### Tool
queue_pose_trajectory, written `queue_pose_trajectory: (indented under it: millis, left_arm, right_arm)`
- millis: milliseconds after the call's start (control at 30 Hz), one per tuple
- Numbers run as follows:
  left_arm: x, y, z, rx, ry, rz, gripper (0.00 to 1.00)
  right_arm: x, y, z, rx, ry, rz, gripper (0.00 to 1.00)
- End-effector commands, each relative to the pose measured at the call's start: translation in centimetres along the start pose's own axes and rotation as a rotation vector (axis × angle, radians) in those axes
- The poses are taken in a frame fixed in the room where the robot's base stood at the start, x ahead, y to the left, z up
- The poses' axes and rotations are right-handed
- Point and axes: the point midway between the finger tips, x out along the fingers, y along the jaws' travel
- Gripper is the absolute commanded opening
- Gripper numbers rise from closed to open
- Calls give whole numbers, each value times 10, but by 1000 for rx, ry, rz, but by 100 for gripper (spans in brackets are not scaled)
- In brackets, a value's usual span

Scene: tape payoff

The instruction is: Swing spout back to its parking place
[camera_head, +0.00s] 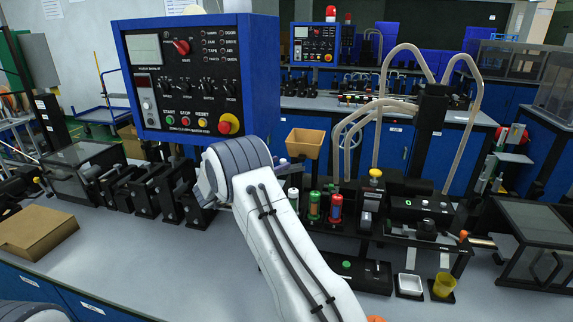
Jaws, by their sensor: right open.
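My right arm reaches up from the bottom middle, and its wrist covers part of the bench. A dark part of my right gripper (286,166) shows just right of the wrist, in front of the tan hopper bin; the gripper is open with nothing seen between its fingers. The black bench machine (405,187) stands to its right, with a yellow knob (375,173) and pale curved hoses (378,112) above it. I cannot tell for sure which part is the spout. My left gripper is out of view.
A blue control panel (259,60) stands behind my wrist. Red and green canisters (336,207) stand close right of my forearm.

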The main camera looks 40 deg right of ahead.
Motion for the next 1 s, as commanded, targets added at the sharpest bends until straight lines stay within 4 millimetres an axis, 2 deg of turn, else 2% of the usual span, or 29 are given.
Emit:
queue_pose_trajectory:
  millis: [100,300,867,933,1000]
  left_arm:
    - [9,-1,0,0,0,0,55]
    - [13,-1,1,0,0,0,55]
    - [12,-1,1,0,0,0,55]
    - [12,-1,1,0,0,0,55]
    - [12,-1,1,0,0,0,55]
  right_arm:
    - [-23,-1,2,1,0,-3,56]
    - [-43,0,0,0,0,-1,56]
    - [-46,0,0,1,-1,-1,56]
    - [-50,-5,-3,8,-6,-28,56]
    - [-60,-18,-9,26,-22,-108,56]
